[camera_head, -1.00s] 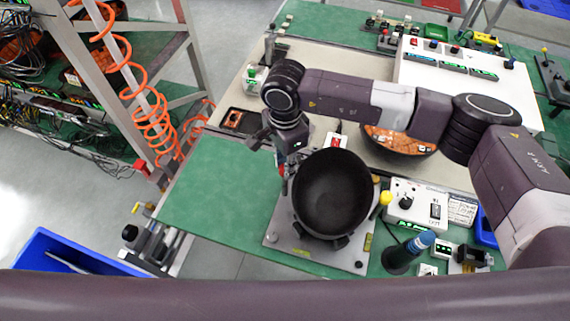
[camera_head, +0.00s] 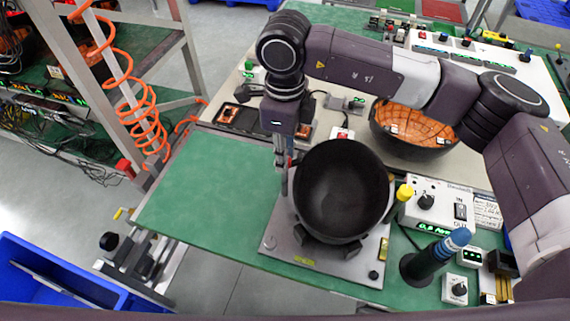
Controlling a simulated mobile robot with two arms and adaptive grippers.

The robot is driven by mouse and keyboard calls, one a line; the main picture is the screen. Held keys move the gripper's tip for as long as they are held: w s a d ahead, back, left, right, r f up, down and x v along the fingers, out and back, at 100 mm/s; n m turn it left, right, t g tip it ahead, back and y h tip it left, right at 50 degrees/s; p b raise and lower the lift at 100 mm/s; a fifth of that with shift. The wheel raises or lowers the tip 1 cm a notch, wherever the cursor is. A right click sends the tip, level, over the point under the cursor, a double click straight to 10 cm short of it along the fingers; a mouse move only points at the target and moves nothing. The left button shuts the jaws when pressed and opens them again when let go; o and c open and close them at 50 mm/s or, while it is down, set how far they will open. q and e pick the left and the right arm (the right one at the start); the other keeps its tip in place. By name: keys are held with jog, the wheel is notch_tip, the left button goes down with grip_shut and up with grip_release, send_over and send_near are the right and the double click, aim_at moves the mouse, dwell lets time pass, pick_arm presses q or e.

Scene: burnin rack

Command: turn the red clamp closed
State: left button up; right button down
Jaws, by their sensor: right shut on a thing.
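My right gripper (camera_head: 284,160) points down at the left rim of a black bowl-shaped part (camera_head: 340,200), which sits in a fixture on a grey plate (camera_head: 283,242). The gripper is shut on the red clamp (camera_head: 290,161). Only a thin sliver of red shows between the fingers and the bowl; the rest of the clamp is hidden, so its angle cannot be told. My left gripper is not in view.
A yellow-knobbed part (camera_head: 404,192) stands right of the bowl, near a white control box (camera_head: 436,205). A blue-topped dark cylinder (camera_head: 435,258) stands front right. An orange-filled bowl (camera_head: 414,130) is behind. The green mat (camera_head: 205,195) at left is clear.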

jog(key=m+b, duration=0.4)
jog(key=shift+f, duration=0.2)
jog(key=shift+r+m+b, duration=0.2)
jog(key=shift+m+b, duration=0.8)
jog(key=shift+m, duration=0.3)
jog(key=c, duration=1.7)
grip_release()
jog(key=shift+r, duration=0.25)
notch_tip(320, 180, up, 12)
jog(key=shift+f, duration=0.2)
